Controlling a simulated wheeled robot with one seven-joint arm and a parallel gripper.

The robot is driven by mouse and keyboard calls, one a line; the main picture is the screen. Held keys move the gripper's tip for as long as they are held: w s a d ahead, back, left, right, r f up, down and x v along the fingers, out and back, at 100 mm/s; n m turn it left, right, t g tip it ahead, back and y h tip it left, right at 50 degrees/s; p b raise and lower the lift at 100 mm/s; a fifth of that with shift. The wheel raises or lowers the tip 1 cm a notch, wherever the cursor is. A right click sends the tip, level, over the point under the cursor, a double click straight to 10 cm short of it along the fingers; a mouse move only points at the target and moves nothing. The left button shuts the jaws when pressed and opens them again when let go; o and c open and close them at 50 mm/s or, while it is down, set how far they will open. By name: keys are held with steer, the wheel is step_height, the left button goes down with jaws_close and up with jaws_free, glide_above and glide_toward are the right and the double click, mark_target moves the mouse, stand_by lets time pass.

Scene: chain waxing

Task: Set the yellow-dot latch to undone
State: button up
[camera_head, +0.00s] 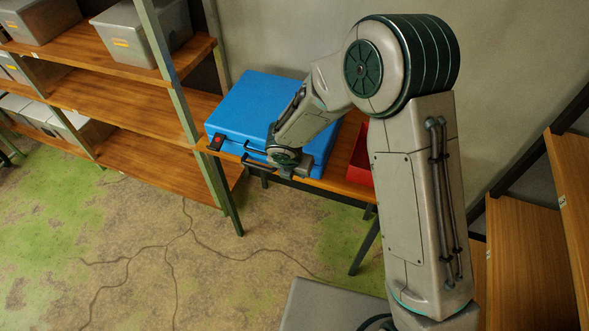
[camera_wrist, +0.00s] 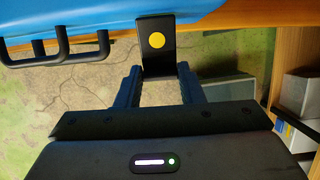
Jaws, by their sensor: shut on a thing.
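The blue case (camera_head: 262,102) lies closed on a wooden table. The yellow-dot latch (camera_wrist: 157,58) is a black tab with a yellow dot; in the wrist view it reaches from the blue case (camera_wrist: 100,15) past its edge, toward my fingers. My gripper (camera_wrist: 157,72) is shut on the latch's near end, one finger at each side. In the head view my gripper (camera_head: 287,163) is at the front of the case, right of the handle, and hides the yellow-dot latch. A second latch, with a red mark (camera_head: 217,141), is at the case's left front.
The case's dark handle (camera_wrist: 62,48) sticks out left of my gripper. A red bin (camera_head: 361,155) stands right of the case on the table (camera_head: 340,184). Shelves with grey boxes (camera_head: 145,32) are at the left. The floor in front is clear.

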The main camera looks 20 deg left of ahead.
steer(key=o, duration=1)
steer(key=shift+r, duration=0.1)
steer(key=v, duration=1.3)
steer(key=shift+s+a+r+p, duration=0.1)
steer(key=shift+s+r+p, duration=0.1)
steer(key=shift+r+p, duration=0.1)
